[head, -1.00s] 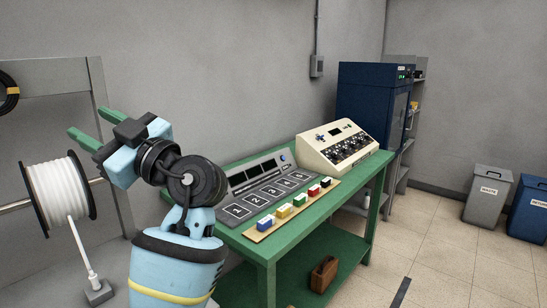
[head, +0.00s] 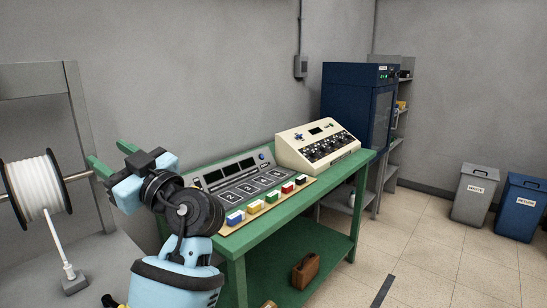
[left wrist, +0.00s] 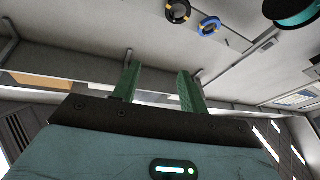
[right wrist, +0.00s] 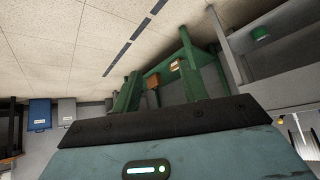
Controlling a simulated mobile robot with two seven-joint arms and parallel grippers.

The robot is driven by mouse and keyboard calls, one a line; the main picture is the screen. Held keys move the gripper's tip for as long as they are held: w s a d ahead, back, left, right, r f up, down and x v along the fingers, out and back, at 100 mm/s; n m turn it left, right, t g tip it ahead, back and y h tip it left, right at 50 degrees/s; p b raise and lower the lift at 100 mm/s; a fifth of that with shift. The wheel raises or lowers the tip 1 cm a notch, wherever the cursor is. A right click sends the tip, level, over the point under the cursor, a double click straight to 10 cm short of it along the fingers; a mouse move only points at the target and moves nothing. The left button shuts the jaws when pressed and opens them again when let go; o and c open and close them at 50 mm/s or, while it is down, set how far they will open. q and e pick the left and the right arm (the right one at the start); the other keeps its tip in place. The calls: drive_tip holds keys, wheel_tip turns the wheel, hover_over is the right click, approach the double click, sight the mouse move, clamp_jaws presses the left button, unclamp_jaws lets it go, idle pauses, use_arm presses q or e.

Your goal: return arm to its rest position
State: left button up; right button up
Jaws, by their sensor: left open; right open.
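My left gripper (head: 112,160) is raised at the left of the head view, with its green fingers apart and nothing between them. It is in front of the grey wall, above and right of the white spool (head: 36,186). In the left wrist view, the same open fingers (left wrist: 161,80) point towards the wall and rails. My right gripper is outside the head view. In the right wrist view, its green fingers (right wrist: 157,65) are apart and empty, with the floor and the green bench beyond them.
A green bench (head: 330,196) carries a numbered panel (head: 240,176), a row of coloured blocks (head: 268,200) and a cream control box (head: 318,146). A blue cabinet (head: 350,105) stands behind. A grey bin (head: 472,196) and blue bin (head: 522,208) stand right. Tiled floor between is clear.

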use_arm(q)
wheel_tip(320, 180, down, 22)
drive_tip(key=w+m+t+h+p, duration=0.15)
drive_tip(key=m+t+h, duration=0.25)
drive_tip(key=m+h, duration=0.5)
drive_tip(key=s+d+f+m+h, duration=0.1)
drive_tip(key=s+f+m+h, duration=0.25)
drive_tip(key=f, duration=0.55)
drive_tip(key=s+d+f+m+h, duration=0.1)
drive_tip(key=s+f+m+h, duration=0.2)
drive_tip(key=f, duration=0.6)
drive_tip(key=s+d+f+m+g+h+p, duration=0.1)
drive_tip(key=s+d+f+m+g+h, duration=0.15)
drive_tip(key=s+f, duration=1.15)
drive_tip(key=s+d+f+g+h, duration=0.1)
drive_tip(key=s, duration=0.9)
drive_tip(key=s+d+f+g+h+p, duration=0.1)
drive_tip(key=s+h, duration=0.1)
drive_tip(key=s, duration=0.8)
drive_tip(key=shift+d, duration=0.2)
use_arm(e)
drive_tip(key=w+r+t, duration=0.1)
drive_tip(key=w+r, duration=0.2)
drive_tip(key=r, duration=0.2)
drive_tip(key=shift+w, duration=0.15)
